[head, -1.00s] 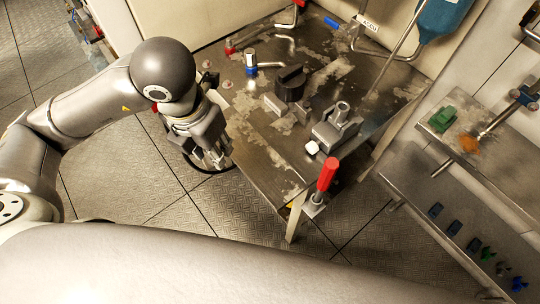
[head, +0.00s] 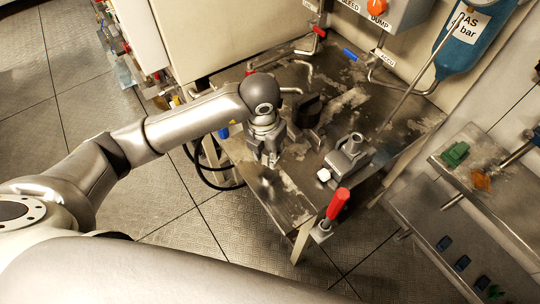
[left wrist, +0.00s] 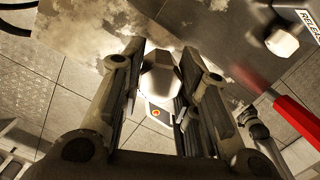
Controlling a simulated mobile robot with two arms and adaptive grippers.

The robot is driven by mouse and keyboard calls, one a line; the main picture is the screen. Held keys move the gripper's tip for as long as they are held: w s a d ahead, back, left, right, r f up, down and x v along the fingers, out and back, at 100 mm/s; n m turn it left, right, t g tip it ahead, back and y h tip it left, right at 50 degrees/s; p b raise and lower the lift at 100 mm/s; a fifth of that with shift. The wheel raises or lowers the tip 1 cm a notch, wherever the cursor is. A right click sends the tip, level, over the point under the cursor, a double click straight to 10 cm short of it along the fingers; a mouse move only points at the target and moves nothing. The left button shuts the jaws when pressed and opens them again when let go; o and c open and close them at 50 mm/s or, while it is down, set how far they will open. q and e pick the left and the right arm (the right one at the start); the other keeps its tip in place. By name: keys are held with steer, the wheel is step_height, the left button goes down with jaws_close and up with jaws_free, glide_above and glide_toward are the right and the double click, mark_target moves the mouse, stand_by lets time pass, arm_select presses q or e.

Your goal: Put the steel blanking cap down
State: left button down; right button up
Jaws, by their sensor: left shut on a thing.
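My left gripper (head: 270,160) hangs fingers-down over the front left part of the worn steel bench top (head: 270,195). In the left wrist view, its fingers (left wrist: 160,85) are closed on a bright steel cap with flat facets, the blanking cap (left wrist: 160,76). In the head view the cap is hidden or too small to tell from the fingertips. I cannot tell how high the cap is above the bench. My right gripper is in neither view.
A grey clamp block (head: 348,157) with a white knob (head: 324,175) stands right of the gripper. A red handle (head: 338,204) rises at the bench's front corner. A black knob (head: 307,106) stands behind. Bare bench lies in front. A steel shelf (head: 455,240) is at right.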

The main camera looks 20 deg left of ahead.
arm_select(q)
steer(key=shift+w+d+f, duration=0.1)
steer(key=shift+w+f, duration=0.05)
steer(key=shift+f, duration=0.1)
step_height(320, 180, down, 2)
steer(key=shift+f+p, duration=0.1)
steer(key=shift+p, duration=0.5)
steer(key=shift+w+f, duration=0.1)
steer(key=shift+f, duration=0.4)
steer(key=shift+f, duration=0.15)
steer(key=c, duration=1.5)
jaws_free()
steer(key=shift+f, duration=0.1)
steer(key=shift+c, duration=0.2)
steer(key=o, duration=0.4)
steer(key=shift+o, duration=0.2)
